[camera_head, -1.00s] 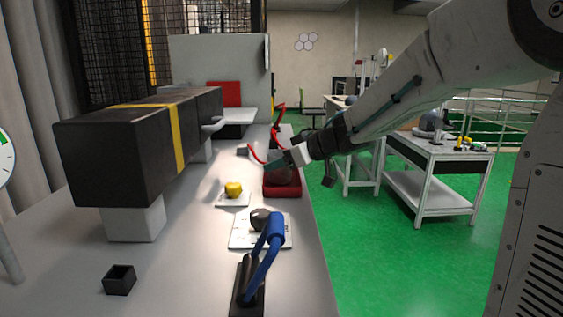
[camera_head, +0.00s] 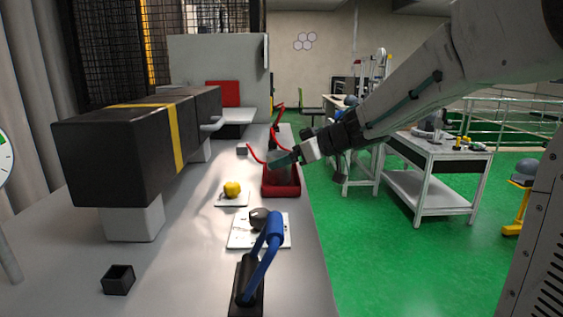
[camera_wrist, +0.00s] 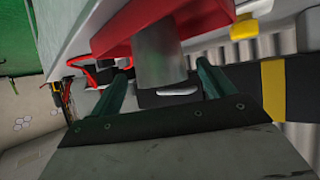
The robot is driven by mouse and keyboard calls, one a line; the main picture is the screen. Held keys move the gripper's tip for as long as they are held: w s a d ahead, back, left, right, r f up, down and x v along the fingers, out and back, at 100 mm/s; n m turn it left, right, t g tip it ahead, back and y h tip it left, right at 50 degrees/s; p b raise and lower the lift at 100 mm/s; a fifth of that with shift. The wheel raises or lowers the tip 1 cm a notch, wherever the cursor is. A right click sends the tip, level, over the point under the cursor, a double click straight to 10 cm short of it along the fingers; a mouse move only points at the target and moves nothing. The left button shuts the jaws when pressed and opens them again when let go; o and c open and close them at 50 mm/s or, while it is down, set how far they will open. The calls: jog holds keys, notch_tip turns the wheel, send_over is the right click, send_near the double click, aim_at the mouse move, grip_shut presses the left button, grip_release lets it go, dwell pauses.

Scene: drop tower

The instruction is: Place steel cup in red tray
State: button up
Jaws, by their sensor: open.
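The steel cup (camera_wrist: 157,50) is a grey metal cylinder in the wrist view, between my fingers with a gap on each side. One end overlaps the red tray (camera_wrist: 112,38), and it appears to stand in it. In the head view, the red tray (camera_head: 284,191) is on the bench's right edge. My gripper (camera_head: 282,160) is just above it, and it also shows in the wrist view (camera_wrist: 161,72) with its two green fingers spread. The cup is hard to make out in the head view, and its contact with the tray floor is hidden.
A yellow object (camera_head: 232,189) on a white plate and a dark round object (camera_head: 259,219) on a white sheet are nearer on the bench. A blue-handled clamp (camera_head: 266,250) stands in front. A large black block (camera_head: 110,160) fills the left.

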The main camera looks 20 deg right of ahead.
jog(key=v, duration=0.9)
jog(key=d+r+m+t+h, duration=0.4)
jog(key=r+t+h, duration=0.1)
jog(key=h, duration=0.2)
jog(key=s+d+f+m+g+h, duration=0.2)
jog(key=s+d+m+h, duration=0.1)
jog(key=s+m+h, duration=0.15)
jog(key=s+a+f+g+y, duration=0.1)
jog(key=s+a+f+g, duration=0.2)
jog(key=s+f, duration=0.2)
jog(key=s+a+f+g+y, duration=0.1)
jog(key=s+a+f+g, duration=0.3)
jog(key=s, duration=0.8)
jog(key=s+a+f+g+y, duration=0.2)
jog(key=s+a+f+g, duration=0.1)
jog(key=s+f, duration=0.3)
jog(key=s+n+g, duration=0.1)
jog(key=s, duration=0.1)
jog(key=shift+s+a, duration=0.25)
jog(key=shift+s, duration=0.05)
jog(key=shift+f, duration=0.1)
